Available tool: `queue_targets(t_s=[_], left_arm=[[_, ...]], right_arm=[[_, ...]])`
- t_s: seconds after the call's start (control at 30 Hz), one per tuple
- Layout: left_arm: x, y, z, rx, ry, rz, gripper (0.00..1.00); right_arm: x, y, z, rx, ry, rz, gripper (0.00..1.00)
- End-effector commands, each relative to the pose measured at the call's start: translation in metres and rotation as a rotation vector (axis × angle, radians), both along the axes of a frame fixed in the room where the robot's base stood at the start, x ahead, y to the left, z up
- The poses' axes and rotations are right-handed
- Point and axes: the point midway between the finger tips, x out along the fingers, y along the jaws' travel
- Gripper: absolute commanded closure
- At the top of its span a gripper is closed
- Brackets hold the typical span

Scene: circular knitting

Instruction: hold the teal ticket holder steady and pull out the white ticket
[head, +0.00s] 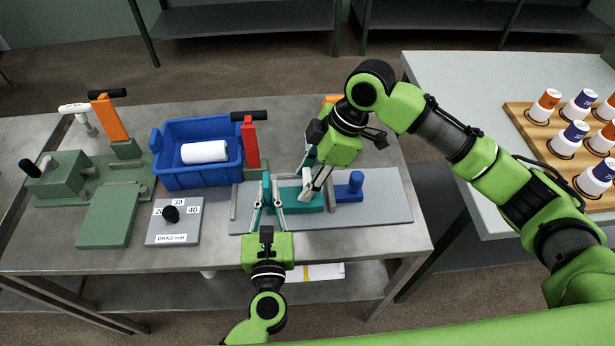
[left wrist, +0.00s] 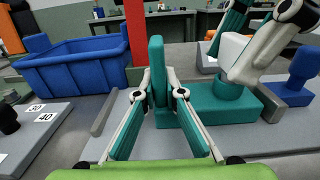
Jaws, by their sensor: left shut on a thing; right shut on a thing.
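The teal ticket holder (head: 287,194) lies on a grey plate on the metal table. It also shows in the left wrist view (left wrist: 220,103), with an upright teal plate (left wrist: 156,60) at its left end. My left gripper (head: 266,190) reaches from the front and is shut on that upright plate, one finger on each side. The white ticket (left wrist: 233,48) shows in the left wrist view above the holder's right part. My right gripper (head: 308,184) comes down from above and is shut on the ticket.
A blue stop block (head: 349,187) stands right of the holder. A red lever (head: 250,142) and a blue bin (head: 181,179) with a white roll (head: 204,152) stand to the left. A dial block (head: 174,222) is at front left. A second table (head: 450,90) holds yarn cones.

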Motion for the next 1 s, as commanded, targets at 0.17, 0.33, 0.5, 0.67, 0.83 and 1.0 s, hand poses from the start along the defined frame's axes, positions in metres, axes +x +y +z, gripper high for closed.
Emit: queue_targets(t_s=[0.17,0.33,0.5,0.67,0.83,1.0], left_arm=[[-0.001,0.0,-0.003,0.001,0.005,0.0,1.0],[0.0,0.001,-0.002,0.002,0.004,0.0,1.0],[0.0,0.001,-0.002,0.002,0.003,0.001,1.0],[0.0,0.001,-0.001,0.001,0.002,0.001,1.0],[0.0,0.001,0.0,0.001,0.001,0.001,1.0],[0.0,0.001,0.0,0.001,0.0,0.001,1.0]], right_arm=[[0.0,0.0,0.001,0.0,-0.001,0.0,0.82],[0.0,0.0,0.005,0.001,-0.001,0.0,0.82],[0.0,0.0,0.01,0.0,-0.001,0.001,0.82],[0.0,0.0,0.014,0.0,-0.001,0.001,0.82],[0.0,0.0,0.018,0.001,-0.002,0.0,0.82],[0.0,0.0,0.022,0.001,-0.002,-0.001,0.82]])
